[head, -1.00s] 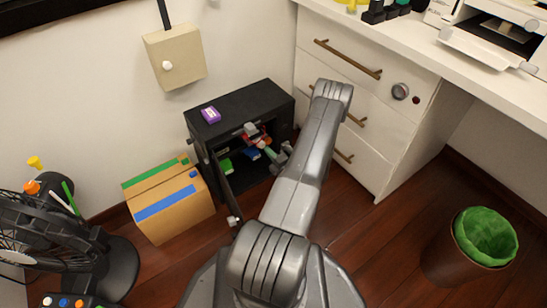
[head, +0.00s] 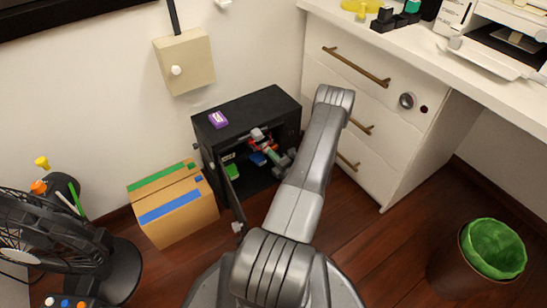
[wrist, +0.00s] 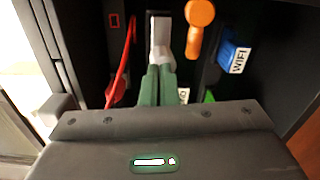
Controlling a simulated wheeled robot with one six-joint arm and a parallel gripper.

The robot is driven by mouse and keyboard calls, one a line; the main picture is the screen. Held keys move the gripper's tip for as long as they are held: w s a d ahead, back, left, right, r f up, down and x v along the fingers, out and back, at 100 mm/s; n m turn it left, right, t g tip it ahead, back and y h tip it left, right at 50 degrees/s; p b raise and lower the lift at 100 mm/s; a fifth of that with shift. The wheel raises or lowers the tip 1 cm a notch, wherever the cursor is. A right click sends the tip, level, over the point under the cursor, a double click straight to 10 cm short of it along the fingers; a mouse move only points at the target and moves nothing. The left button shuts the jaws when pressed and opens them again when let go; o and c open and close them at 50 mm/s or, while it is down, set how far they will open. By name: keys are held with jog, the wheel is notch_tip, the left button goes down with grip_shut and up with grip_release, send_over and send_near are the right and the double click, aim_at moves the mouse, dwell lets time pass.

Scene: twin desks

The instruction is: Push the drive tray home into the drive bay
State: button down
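My gripper (wrist: 159,45) reaches into the open black cabinet (head: 250,103) on the floor. In the wrist view its green fingers with pale grey tips lie close together, shut, with nothing clearly held. A dark block with a small red-lit square (wrist: 113,20) stands left of the fingertips in the wrist view. The fingertips look apart from it.
The cabinet door (head: 232,190) stands open. A cardboard box (head: 178,222) is at its left, white drawers (head: 385,130) at its right.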

jog(key=shift+w+a+b, duration=0.35)
jog(key=shift+w, duration=0.15)
jog(key=p+v, duration=0.3)
jog(key=v, duration=1.3)
jog(key=shift+s, duration=0.2)
jog(key=shift+d, duration=0.1)
